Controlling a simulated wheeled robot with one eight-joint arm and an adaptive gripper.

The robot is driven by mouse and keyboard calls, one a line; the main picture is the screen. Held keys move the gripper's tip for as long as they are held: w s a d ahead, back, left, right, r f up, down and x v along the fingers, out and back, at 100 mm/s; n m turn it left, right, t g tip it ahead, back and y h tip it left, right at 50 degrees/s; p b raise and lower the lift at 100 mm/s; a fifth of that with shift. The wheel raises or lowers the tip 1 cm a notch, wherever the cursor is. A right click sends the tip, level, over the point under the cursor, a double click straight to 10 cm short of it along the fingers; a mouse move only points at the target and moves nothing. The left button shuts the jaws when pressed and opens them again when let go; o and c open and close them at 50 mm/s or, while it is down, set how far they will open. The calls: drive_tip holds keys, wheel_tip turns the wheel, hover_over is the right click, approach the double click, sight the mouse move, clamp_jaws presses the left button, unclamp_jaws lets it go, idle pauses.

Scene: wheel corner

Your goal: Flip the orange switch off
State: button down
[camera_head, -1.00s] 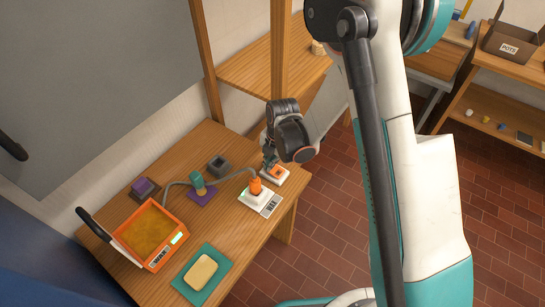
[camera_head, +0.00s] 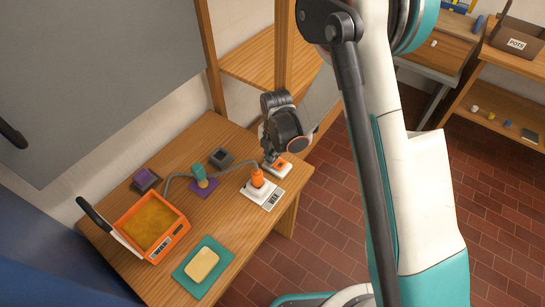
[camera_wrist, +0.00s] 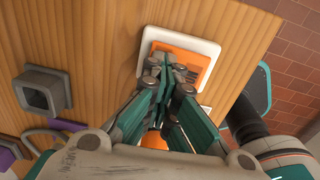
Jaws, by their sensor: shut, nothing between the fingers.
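The orange switch (camera_wrist: 192,58) sits in a white square frame on the wooden table. In the wrist view it lies just beyond my gripper (camera_wrist: 170,62), whose shut, empty fingertips overlap its near left part. I cannot tell whether the tips touch it. In the head view the switch (camera_head: 283,163) is at the table's far right corner, partly hidden by my gripper (camera_head: 270,158), which points down at its left side. Which way the switch is tilted is not clear.
An orange-topped white device (camera_head: 258,180) stands just in front of the switch. A dark square holder (camera_head: 221,157) and a teal tool on a purple pad (camera_head: 203,188) are to the left. An orange tray (camera_head: 150,226) and a teal mat (camera_head: 186,274) are nearer.

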drive_tip(key=shift+d, duration=0.15)
drive_tip(key=shift+s+d+r, duration=0.2)
drive_tip(key=shift+s+d, duration=0.25)
drive_tip(key=shift+d, duration=0.05)
drive_tip(key=shift+r, duration=0.1)
